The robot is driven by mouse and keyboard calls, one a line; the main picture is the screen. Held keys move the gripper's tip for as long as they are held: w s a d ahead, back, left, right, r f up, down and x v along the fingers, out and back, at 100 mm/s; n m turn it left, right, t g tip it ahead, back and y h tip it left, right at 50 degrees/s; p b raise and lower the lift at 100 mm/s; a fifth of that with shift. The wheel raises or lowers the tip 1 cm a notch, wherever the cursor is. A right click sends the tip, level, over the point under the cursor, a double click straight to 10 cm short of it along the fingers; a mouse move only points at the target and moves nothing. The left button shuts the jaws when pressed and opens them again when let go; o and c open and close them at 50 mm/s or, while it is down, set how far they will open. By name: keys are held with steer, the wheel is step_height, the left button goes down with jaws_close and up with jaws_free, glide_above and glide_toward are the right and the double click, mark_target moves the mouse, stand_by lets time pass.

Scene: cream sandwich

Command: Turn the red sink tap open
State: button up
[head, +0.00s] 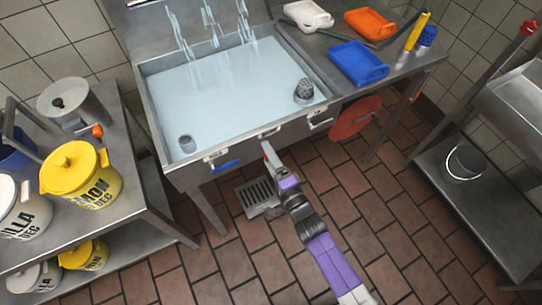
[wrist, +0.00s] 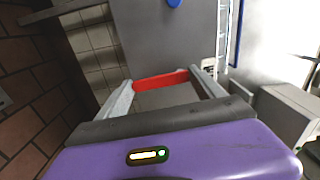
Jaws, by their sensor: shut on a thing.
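The steel sink (head: 160,113) holds pale blue water, with streams falling in at the back. The red tap handle (wrist: 162,80) is a short red bar on the sink's front side. My gripper (head: 267,149) is at the sink front, and in the wrist view its two fingers (wrist: 162,79) are shut on the red handle, one at each end. In the head view the handle is mostly hidden by my gripper. A blue tap handle (head: 225,166) sits to the left on the same front, and a bit of blue shows at the top of the wrist view (wrist: 173,3).
A steel table with yellow (head: 75,172) and white tubs (head: 20,210) stands left. Blue (head: 357,63), orange (head: 370,24) and white trays (head: 307,15) lie on the right counter. A red disc (head: 355,118) hangs below it. A floor drain (head: 258,195) lies under my gripper.

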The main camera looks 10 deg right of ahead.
steer(key=shift+s+f+m, duration=0.1)
steer(key=shift+m, duration=0.4)
steer(key=o, duration=2.1)
steer(key=shift+a, duration=0.1)
steer(key=shift+b+v, duration=0.35)
steer(key=shift+v, duration=3.55)
